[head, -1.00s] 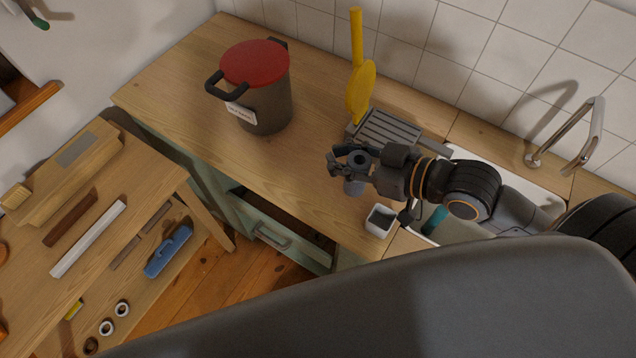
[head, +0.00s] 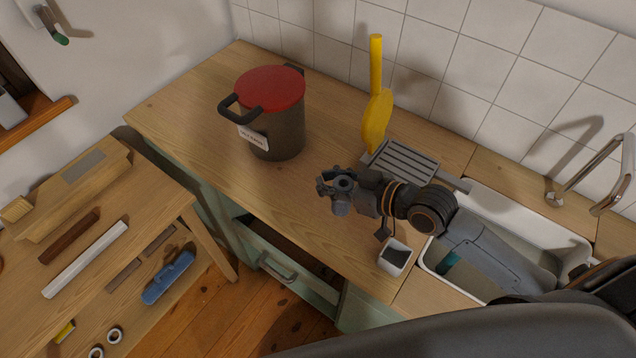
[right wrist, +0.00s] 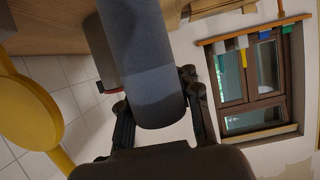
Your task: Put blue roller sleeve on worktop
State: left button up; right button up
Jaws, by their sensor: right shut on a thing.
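The blue roller sleeve (head: 342,206) is a grey-blue cylinder with an open top end, held roughly upright in my right gripper (head: 340,184). The wooden worktop (head: 200,110) lies below it. In the right wrist view the sleeve (right wrist: 145,65) fills the space between the two dark fingers of the gripper (right wrist: 160,110). I cannot tell whether the sleeve's lower end touches the worktop. My left gripper is not in view.
A dark pot with a red lid (head: 275,118) stands left of the sleeve. A yellow paddle-like tool (head: 377,115) and a grey ribbed rack (head: 402,164) are behind. A white square cup (head: 394,258) stands near the front edge, by the sink (head: 520,222). A drawer (head: 285,260) is open below.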

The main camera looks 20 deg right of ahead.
jog(key=w+f, duration=0.1)
jog(key=f, duration=0.2)
jog(key=w+f, duration=0.2)
jog(key=f, duration=0.1)
jog(key=w+f, duration=0.2)
jog(key=shift+w+a+f+p, duration=0.15)
jog(key=shift+a+f+p, duration=0.2)
jog(key=shift+a+f, duration=0.05)
jog(key=shift+f, duration=0.2)
jog(key=shift+f, duration=0.2)
jog(key=o, duration=1)
jog(key=shift+r, duration=0.1)
jog(key=shift+o, duration=0.2)
jog(key=shift+r, duration=0.1)
